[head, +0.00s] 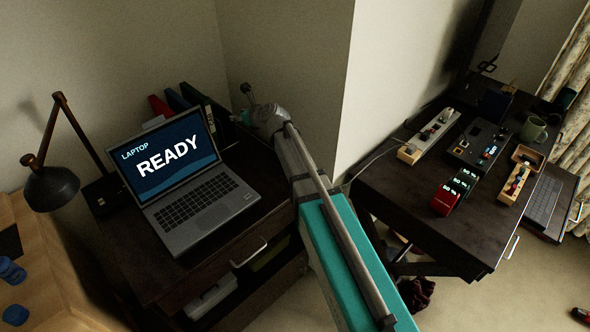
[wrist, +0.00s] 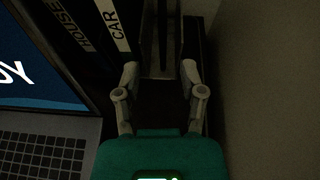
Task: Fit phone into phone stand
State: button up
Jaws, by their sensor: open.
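In the wrist view my gripper (wrist: 160,76) is open, its two fingers spread on either side of a dark area with nothing clearly held between them. Dark upright shapes stand just beyond the fingertips; it is too dark to tell whether the phone or the phone stand is among them. In the head view my arm reaches to the back right corner of the laptop desk, beside the laptop (head: 178,155), and its wrist hides most of the gripper. I cannot make out the phone or the phone stand with certainty in either view.
Binders marked HOUSE (wrist: 80,30) and CAR (wrist: 116,26) stand left of my gripper; a wall (wrist: 260,80) is close on the right. A black lamp (head: 50,185) stands left of the laptop. The right desk (head: 405,195) holds a power strip (head: 428,135), red blocks and a mug (head: 533,128).

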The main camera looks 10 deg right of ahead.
jog(key=s+d+f+n+g+h, duration=0.1)
jog(key=s+d+f+n+g, duration=0.1)
jog(key=s+n, duration=0.5)
jog(key=s+d+f+n+g+h, duration=0.2)
jog(key=s+d+f+n+g, duration=0.1)
jog(key=s+d+f+n, duration=0.2)
jog(key=s+d+f+n+g+h, duration=0.2)
jog(key=s+d+n, duration=0.4)
jog(key=s+n, duration=0.3)
jog(key=shift+s+d+f+n+g, duration=0.3)
jog(key=shift+s+f+g, duration=0.2)
jog(key=shift+s+f, duration=0.15)
jog(key=s+d+f+n+g+h, duration=0.1)
jog(key=s+d+n+g+h, duration=0.1)
jog(key=s+d+n, duration=0.4)
jog(key=s+h, duration=0.1)
jog(key=s, duration=0.1)
jog(key=shift+s+n+g, duration=0.3)
jog(key=shift+s+g, duration=0.1)
jog(key=shift+d, duration=0.1)
jog(key=c, duration=0.3)
jog(key=shift+c, duration=0.2)
